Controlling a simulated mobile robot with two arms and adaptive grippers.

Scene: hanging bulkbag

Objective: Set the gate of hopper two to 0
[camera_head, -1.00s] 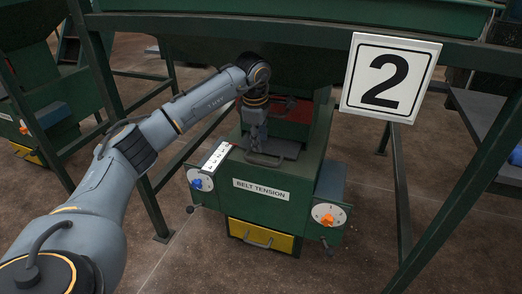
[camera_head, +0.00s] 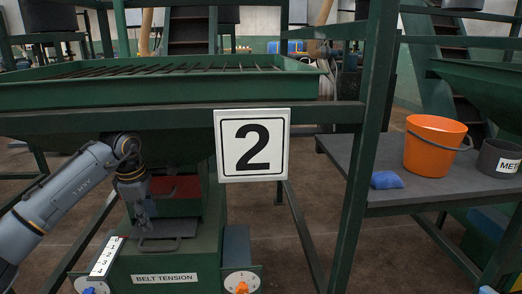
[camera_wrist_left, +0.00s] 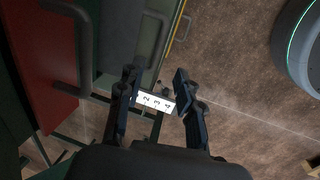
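Hopper two (camera_head: 200,92) is a green hopper with a white sign "2" (camera_head: 252,145) on its frame. Below it, a grey gate plate with a bent handle (camera_head: 160,243) juts out above the green box labelled "BELT TENSION" (camera_head: 165,278). A white numbered scale (camera_head: 106,257) lies at the left of this plate; its figures show in the left wrist view (camera_wrist_left: 155,102). My left gripper (camera_head: 143,218) points down at the plate's handle; contact is unclear. In the left wrist view its fingers (camera_wrist_left: 158,76) are apart with nothing between them. My right gripper is out of view.
A dial with an orange knob (camera_head: 241,285) sits low on the box. Green frame posts (camera_head: 365,150) stand to the right. A grey table (camera_head: 425,193) holds an orange bucket (camera_head: 433,147), a dark bucket (camera_head: 497,158) and a blue cloth-like item (camera_head: 386,180).

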